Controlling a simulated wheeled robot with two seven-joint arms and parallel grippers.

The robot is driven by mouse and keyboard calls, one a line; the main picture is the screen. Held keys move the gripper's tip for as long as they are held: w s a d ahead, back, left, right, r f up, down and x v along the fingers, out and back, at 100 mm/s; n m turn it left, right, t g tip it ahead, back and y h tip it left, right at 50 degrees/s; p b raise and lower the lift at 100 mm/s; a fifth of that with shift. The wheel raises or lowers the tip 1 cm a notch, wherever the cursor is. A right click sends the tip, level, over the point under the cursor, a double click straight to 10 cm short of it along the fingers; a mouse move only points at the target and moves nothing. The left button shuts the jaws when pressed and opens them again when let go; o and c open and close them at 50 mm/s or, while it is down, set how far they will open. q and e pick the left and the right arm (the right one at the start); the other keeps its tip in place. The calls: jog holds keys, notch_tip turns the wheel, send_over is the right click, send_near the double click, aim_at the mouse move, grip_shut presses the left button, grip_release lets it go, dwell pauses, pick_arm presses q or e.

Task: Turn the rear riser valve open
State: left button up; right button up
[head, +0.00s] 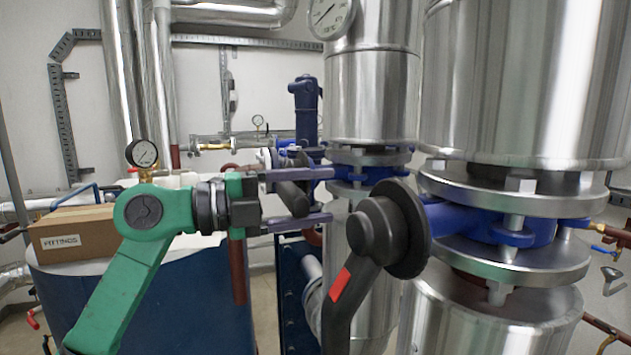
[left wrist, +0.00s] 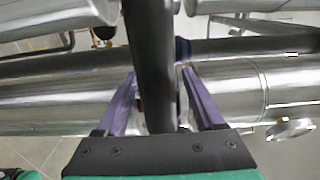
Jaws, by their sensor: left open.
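The rear riser valve has a blue body (head: 352,188) clamped between steel flanges on the farther steel riser. Its dark grey lever (head: 291,197) reaches out to the left of the riser. My left gripper (head: 328,196) is at this lever, one finger above and one below it in the head view. In the left wrist view the dark lever (left wrist: 150,70) runs between the two open purple-grey fingers, with a gap visible beside it. The lever's far end and pivot are partly hidden by the gripper. My right gripper is not in view.
A nearer riser has its own blue valve (head: 480,222) and a dark lever with a red patch (head: 340,285), close to the right of my left gripper. A blue tank (head: 190,305) with a cardboard box (head: 75,235) stands at left. Gauges and thin pipes are behind.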

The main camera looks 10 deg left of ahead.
pick_arm(q)
jog(key=shift+w+f, duration=0.1)
jog(key=shift+w, duration=0.05)
grip_shut()
dwell(1.4)
